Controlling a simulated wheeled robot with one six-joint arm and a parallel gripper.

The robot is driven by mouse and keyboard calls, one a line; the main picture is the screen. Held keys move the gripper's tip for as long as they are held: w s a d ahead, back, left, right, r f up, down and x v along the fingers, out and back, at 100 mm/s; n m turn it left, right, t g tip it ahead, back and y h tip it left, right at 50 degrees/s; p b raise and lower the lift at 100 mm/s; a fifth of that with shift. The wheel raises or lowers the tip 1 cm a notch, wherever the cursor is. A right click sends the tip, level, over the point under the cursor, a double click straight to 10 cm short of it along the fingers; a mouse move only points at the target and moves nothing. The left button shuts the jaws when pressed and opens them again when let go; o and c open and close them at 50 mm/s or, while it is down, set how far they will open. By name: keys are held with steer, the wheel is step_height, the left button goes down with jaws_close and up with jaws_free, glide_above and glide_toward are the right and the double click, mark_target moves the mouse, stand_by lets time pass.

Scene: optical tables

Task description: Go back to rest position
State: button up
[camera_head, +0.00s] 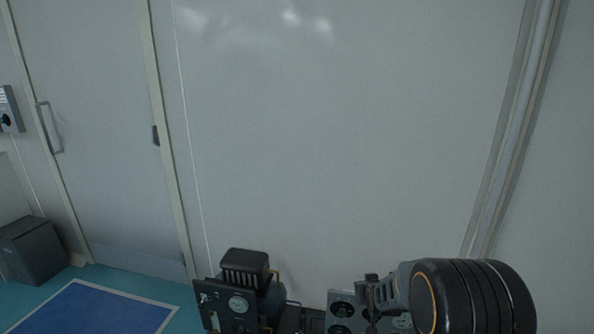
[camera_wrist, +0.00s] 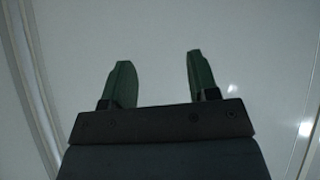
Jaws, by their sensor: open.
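My gripper (camera_wrist: 158,82) shows in the wrist view with its two green fingers apart and nothing between them. Behind the fingers there is only a plain pale surface. In the head view my arm, with a large black rounded joint, reaches in at the lower right. The gripper's fingertips cannot be made out clearly there.
A dark machine with a round gauge (camera_head: 238,303) stands at the bottom middle, left of my arm. A grey panel with round dials (camera_head: 341,309) is close beside the arm. A dark bin (camera_head: 33,250), a blue mat (camera_head: 95,310) and a door (camera_head: 95,130) are at the left.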

steer(key=s+a+r+g+p, duration=0.2)
steer(key=s+r+p, duration=0.25)
steer(key=r, duration=0.45)
steer(key=s+a+r+g+p, duration=0.1)
steer(key=s+r+p, duration=0.2)
steer(key=s+r, duration=0.45)
steer(key=s+a+r+g+p, duration=0.2)
steer(key=s+r+p, duration=0.4)
steer(key=s+r, duration=0.6)
steer(key=s+g, duration=0.1)
steer(key=s, duration=0.1)
steer(key=shift+s+g+y+p, duration=0.3)
steer(key=shift+s+y+p, duration=0.05)
steer(key=shift+s+y, duration=0.05)
